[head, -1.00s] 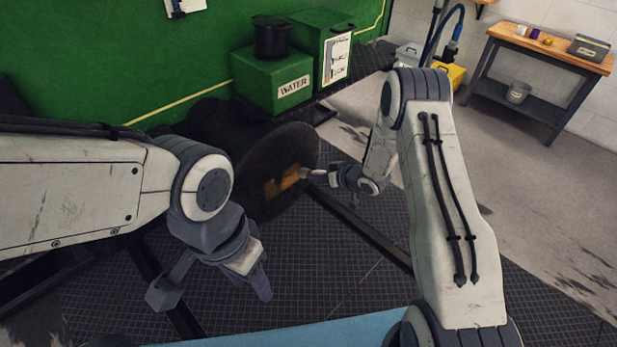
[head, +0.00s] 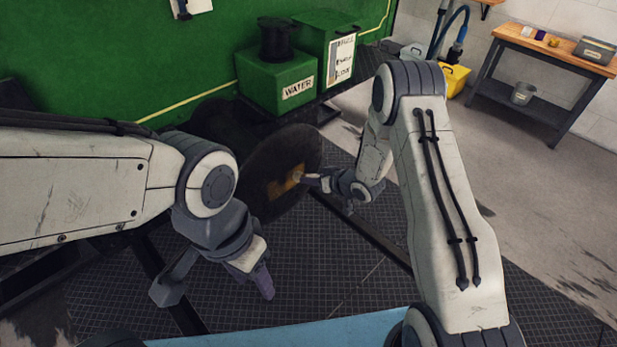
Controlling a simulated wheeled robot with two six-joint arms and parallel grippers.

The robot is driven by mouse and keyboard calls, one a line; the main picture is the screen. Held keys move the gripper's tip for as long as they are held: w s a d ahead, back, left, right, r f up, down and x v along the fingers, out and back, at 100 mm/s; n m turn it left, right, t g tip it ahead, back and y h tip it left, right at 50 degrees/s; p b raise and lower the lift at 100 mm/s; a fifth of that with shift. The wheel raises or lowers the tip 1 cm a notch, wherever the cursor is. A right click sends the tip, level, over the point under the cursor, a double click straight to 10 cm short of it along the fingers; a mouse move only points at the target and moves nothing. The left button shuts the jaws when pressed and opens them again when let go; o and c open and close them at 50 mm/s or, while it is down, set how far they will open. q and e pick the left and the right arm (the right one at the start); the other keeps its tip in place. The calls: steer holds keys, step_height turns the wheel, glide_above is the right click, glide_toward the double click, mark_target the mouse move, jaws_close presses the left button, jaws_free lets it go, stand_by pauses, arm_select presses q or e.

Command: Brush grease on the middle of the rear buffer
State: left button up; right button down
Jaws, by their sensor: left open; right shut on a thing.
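The rear buffer (head: 300,148) is a large dark round disc in front of the green tram end. A yellow-brown smear of grease (head: 284,184) lies around the middle of its face. My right gripper (head: 322,182) is shut on the brush (head: 306,178), a small light-coloured thing whose tip is at the right end of the smear. I cannot tell whether the tip touches the face. My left gripper (head: 217,287) is open and empty, hanging low to the left of and nearer than the buffer.
A green box marked WATER (head: 296,90) stands behind the buffer with a black pot (head: 277,40) on it. A wooden bench (head: 560,55) with small things is at the upper right. A yellow container (head: 455,78) stands on the floor. Dark grating covers the floor below.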

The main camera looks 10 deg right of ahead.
steer(key=shift+s+a, duration=1.2)
steer(key=shift+a, duration=0.3)
steer(key=shift+s+a+r, duration=1)
steer(key=shift+s+a, duration=1.15)
steer(key=shift+a, duration=0.9)
steer(key=shift+w+d+p, duration=0.6)
steer(key=shift+w+d, duration=3.95)
steer(key=shift+d, duration=1.65)
steer(key=s+a+r, duration=0.1)
steer(key=s+a, duration=0.8)
steer(key=a, duration=0.3)
steer(key=shift+a+r, duration=0.2)
steer(key=shift+r, duration=0.1)
